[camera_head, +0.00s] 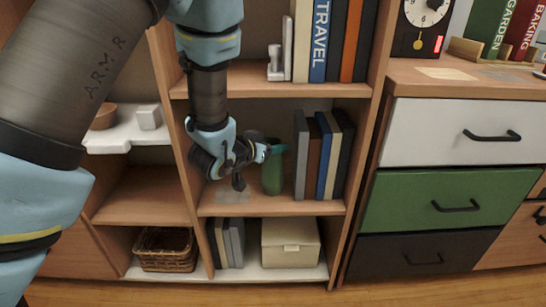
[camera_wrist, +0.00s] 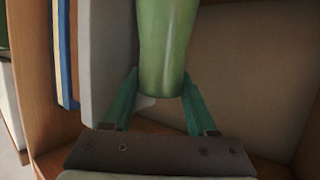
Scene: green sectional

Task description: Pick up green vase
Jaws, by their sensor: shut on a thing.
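The green vase (camera_head: 272,173) stands upright, or nearly so, in the middle compartment of the shelf, just left of a row of books. In the wrist view the vase (camera_wrist: 165,50) runs down from the top edge to between the two teal fingers. My gripper (camera_head: 270,150) reaches into the compartment from the left, at the upper part of the vase. In the wrist view my gripper (camera_wrist: 160,92) is shut on the vase, one finger at each side. I cannot tell whether the vase base touches the shelf board.
Several books (camera_head: 321,155) stand close to the right of the vase. A wooden divider (camera_head: 177,150) stands on the left and another upright is on the right. More books (camera_head: 333,40) fill the shelf above. A cream box (camera_head: 291,243) sits below. A drawer cabinet (camera_head: 450,140) stands right.

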